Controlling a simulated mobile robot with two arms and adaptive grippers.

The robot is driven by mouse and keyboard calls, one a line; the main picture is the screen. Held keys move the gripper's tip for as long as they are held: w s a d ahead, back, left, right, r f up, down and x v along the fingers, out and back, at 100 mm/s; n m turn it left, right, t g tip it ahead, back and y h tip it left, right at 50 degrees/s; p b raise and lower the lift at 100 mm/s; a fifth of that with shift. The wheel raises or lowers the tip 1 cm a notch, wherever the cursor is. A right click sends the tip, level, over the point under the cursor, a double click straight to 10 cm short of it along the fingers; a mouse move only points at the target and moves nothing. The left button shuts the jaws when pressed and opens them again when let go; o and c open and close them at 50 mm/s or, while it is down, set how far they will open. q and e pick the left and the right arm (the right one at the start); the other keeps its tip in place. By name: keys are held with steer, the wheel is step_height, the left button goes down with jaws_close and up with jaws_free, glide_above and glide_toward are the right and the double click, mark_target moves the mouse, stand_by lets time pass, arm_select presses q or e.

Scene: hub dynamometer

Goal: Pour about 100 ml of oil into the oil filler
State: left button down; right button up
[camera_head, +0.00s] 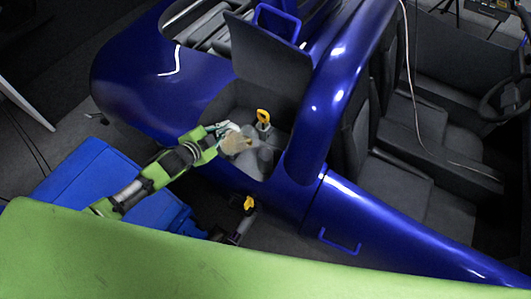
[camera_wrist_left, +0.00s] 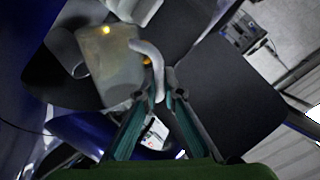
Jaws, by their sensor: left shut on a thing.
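My left gripper (camera_head: 222,136) is shut on the curved handle of a pale translucent jug (camera_head: 236,144). The jug is above the open bay in the blue car body. In the left wrist view the jug (camera_wrist_left: 122,65) is on the left. Its handle lies between the fingers of my left gripper (camera_wrist_left: 158,95). A yellow loop-topped piece (camera_head: 263,116) stands in the bay just right of the jug. A grey rounded part lies below it, partly behind the jug. I cannot make out the oil filler's mouth or the oil level. My right gripper is not in view.
A dark flap (camera_head: 268,62) stands open behind the bay. Blue bodywork (camera_head: 328,95) borders the bay on the right. A yellow-topped black and grey piece (camera_head: 249,204) is below the bay. Car seats (camera_head: 430,140) are at the right.

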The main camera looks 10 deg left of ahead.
mark_target(241, 129)
arm_select(q)
steer(key=shift+w+d+r+m+y+p, duration=0.1)
steer(key=shift+d+r+m+y+p, duration=0.05)
steer(key=shift+d+m+y+p, duration=0.55)
stand_by(1.1)
steer(key=shift+d, duration=0.15)
steer(key=shift+d, duration=0.2)
steer(key=shift+d+m+y, duration=0.4)
steer(key=shift+d+y, duration=0.2)
steer(key=shift+d, duration=0.05)
stand_by(1.2)
steer(key=shift+w+d+f+m+g+y, duration=0.1)
steer(key=shift+d+f+m+g+y, duration=0.1)
steer(key=shift+d, duration=0.35)
steer(key=shift+d+f+m+g+y, duration=0.1)
steer(key=shift+d+m+y, duration=0.1)
steer(key=shift+d, duration=0.3)
